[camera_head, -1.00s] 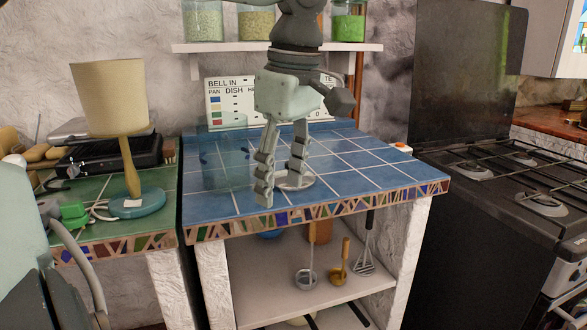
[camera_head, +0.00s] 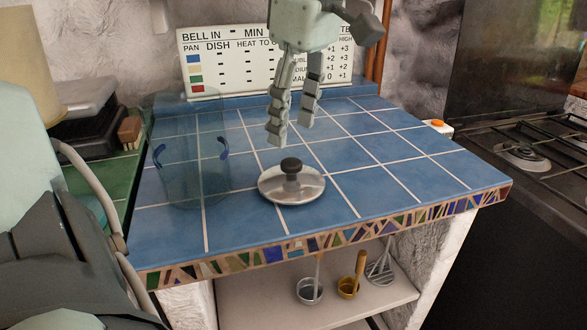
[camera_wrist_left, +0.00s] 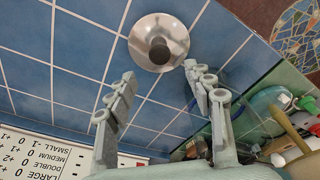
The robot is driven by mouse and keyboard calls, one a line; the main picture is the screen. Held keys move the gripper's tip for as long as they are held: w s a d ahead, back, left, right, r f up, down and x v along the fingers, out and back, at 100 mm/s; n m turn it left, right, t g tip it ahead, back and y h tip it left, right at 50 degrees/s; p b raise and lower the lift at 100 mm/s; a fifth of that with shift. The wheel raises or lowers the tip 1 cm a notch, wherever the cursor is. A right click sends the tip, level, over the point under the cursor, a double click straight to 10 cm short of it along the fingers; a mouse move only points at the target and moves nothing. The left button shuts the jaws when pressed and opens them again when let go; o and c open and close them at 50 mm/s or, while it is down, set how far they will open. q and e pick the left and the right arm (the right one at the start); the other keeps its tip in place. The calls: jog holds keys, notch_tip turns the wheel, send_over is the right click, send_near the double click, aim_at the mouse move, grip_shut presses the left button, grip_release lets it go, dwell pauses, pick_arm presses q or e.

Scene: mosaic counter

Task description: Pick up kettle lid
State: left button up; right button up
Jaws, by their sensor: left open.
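The kettle lid (camera_head: 275,190) is a shiny metal disc with a black knob (camera_head: 291,168), lying flat on the blue tiled counter. My left gripper (camera_head: 290,132) is open and empty, with its fingers pointing down, above the lid in the head view and apart from it. In the left wrist view the lid (camera_wrist_left: 143,32) shows beyond the open fingertips (camera_wrist_left: 160,74), with the knob (camera_wrist_left: 159,50) between their lines. My right gripper is not in view.
A see-through blue pot (camera_head: 190,170) with blue handles stands left of the lid. A sign board (camera_head: 235,65) stands at the back. The mosaic edge (camera_head: 330,238) bounds the counter in front; a stove (camera_head: 530,150) is at right. Tiles right of the lid are clear.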

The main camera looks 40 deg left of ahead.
aim_at(291, 161)
pick_arm(q)
jog(key=f, duration=0.7)
jog(key=shift+s+a+f, duration=0.1)
jog(key=shift+a+f, duration=0.05)
jog(key=shift+a, duration=0.05)
grip_shut()
